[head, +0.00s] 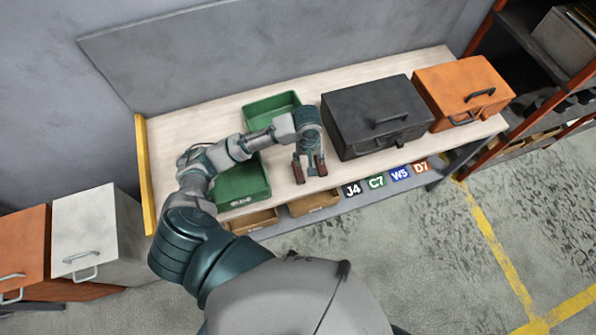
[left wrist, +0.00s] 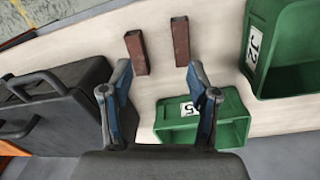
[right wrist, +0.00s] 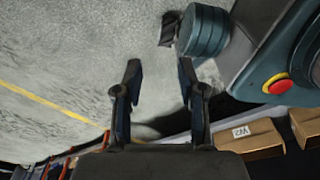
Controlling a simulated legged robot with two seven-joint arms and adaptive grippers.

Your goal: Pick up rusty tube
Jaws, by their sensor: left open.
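Two short, square, rust-brown tubes lie apart on the pale bench top. In the left wrist view, one tube (left wrist: 136,53) is just ahead of the left-hand fingertip and the other tube (left wrist: 180,42) just ahead of the right-hand fingertip. In the head view they show at the bench's front part, one on the left (head: 298,172) and one on the right (head: 321,167). My left gripper (left wrist: 159,70) is open and empty above the bench, near the tubes' ends. My right gripper (right wrist: 159,70) is open and empty over the floor, outside the head view.
A dark grey case (head: 372,112) stands right of the tubes, with an orange case (head: 463,88) beyond it. Green bins stand at the back (head: 272,106) and front left (head: 243,186). Cardboard boxes (head: 314,203) sit below the front edge. Bare bench surrounds the tubes.

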